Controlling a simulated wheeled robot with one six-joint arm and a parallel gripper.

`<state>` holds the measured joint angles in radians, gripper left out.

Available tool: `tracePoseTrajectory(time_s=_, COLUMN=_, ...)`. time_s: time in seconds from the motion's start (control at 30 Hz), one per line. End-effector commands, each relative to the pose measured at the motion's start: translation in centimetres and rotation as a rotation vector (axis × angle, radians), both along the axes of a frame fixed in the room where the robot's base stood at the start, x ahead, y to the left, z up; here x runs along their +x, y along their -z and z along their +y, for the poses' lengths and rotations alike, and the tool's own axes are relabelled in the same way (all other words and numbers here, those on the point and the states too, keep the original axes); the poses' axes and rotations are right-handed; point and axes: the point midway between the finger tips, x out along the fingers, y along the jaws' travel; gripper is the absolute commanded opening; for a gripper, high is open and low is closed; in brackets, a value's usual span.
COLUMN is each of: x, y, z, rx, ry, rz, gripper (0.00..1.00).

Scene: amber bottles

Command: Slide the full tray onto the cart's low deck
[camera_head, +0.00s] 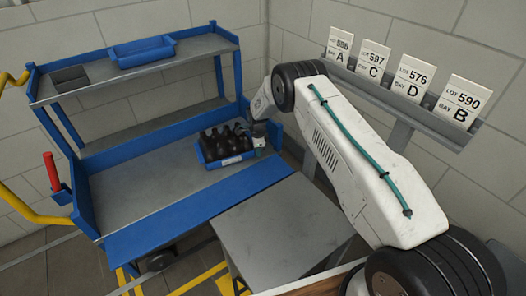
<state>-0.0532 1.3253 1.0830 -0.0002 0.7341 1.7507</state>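A blue tray (214,164) full of dark amber bottles (226,141) sits on the right part of the low deck (150,187) of a blue and grey cart. The bottles stand close together, and a white label shows on the tray's near side. My gripper (260,138) is at the tray's right end, touching or very near it. My arm and the tray hide part of the fingers, so I cannot tell whether they are closed on the rim.
A grey table (282,226) stands against the cart's blue front edge (200,209). The deck's left part is clear. The upper shelf (185,64) holds an empty blue tray (142,51) and a dark box (70,78). A red lever (51,170) and lot cards (414,82) flank the area.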

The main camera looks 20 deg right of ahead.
Motion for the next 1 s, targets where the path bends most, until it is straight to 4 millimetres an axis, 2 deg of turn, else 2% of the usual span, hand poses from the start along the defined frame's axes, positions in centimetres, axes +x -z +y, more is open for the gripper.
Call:
tracePoseTrajectory(time_s=0.07, x=0.1, y=0.0, z=0.6, rx=0.0, ry=0.0, rz=-0.001, gripper=0.0)
tracePoseTrajectory(time_s=0.33, x=0.1, y=0.0, z=0.6, rx=0.0, ry=0.001, rz=-0.001, gripper=0.0)
tracePoseTrajectory(time_s=0.47, x=0.1, y=-0.8, z=0.5, rx=0.001, ry=0.002, rz=-0.002, gripper=0.0)
tracePoseTrajectory(time_s=0.8, x=0.2, y=-7.1, z=0.0, rx=0.0, ry=0.006, rz=-0.004, gripper=0.0)
tracePoseTrajectory(time_s=1.0, x=0.1, y=-9.5, z=-0.2, rx=0.0, ry=0.009, rz=-0.001, gripper=0.0)
